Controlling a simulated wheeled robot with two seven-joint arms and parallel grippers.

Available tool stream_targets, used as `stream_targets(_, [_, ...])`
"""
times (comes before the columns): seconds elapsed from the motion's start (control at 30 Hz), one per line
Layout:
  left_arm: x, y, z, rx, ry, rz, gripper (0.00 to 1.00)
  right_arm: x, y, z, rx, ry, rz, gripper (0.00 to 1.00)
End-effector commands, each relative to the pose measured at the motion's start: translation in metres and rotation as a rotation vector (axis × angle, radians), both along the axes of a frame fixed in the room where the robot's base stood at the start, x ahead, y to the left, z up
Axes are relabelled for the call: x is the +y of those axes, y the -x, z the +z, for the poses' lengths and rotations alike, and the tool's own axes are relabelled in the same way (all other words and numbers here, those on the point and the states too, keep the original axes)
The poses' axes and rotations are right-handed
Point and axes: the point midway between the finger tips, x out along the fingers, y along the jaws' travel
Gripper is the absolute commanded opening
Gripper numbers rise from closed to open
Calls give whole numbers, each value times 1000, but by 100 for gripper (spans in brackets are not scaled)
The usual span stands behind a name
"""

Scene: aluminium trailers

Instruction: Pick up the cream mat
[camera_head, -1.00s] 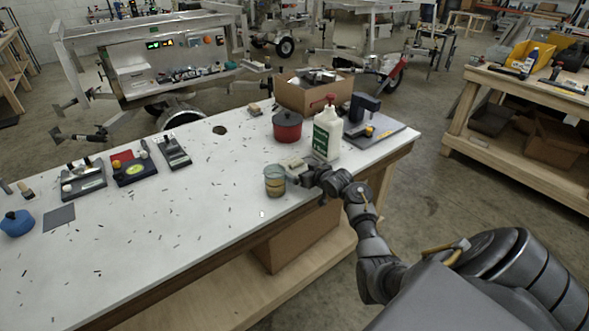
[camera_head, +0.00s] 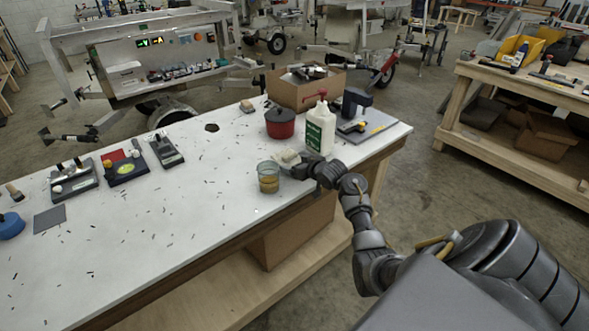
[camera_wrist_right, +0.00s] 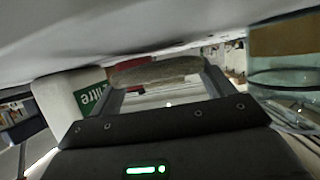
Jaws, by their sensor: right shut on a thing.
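The cream mat (camera_head: 288,157) shows as a small pale piece at the worktable's near side, between the glass jar and the white bottle. My right gripper (camera_head: 299,166) reaches it from the right and is shut on it. In the right wrist view, which is upside down, the mat (camera_wrist_right: 155,73) sits between the two fingers of the right gripper (camera_wrist_right: 163,82). Part of the mat is hidden by the gripper. I cannot tell whether it is clear of the tabletop. My left gripper is not in view.
The glass jar (camera_head: 268,178) stands close left of the mat. The white bottle (camera_head: 320,130) and red pot (camera_head: 280,123) stand just behind. A cardboard box (camera_head: 303,91) is farther back. The white worktable (camera_head: 160,220) has scattered dark bits and much bare room at left.

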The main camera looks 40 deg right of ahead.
Motion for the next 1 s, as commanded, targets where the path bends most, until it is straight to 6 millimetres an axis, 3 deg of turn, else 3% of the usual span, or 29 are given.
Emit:
stream_targets(0.07, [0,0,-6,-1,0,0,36,-2,0,16,-7,7,0,59])
stream_targets(0.33, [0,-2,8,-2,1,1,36,7,53,81,-3,9,-2,59])
stream_targets(0.6, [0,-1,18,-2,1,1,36,19,112,103,1,8,0,59])
stream_targets(0.8, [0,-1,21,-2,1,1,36,23,133,111,0,3,-1,59])
stream_targets(1.0, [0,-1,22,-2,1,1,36,24,138,113,-1,0,-1,59])
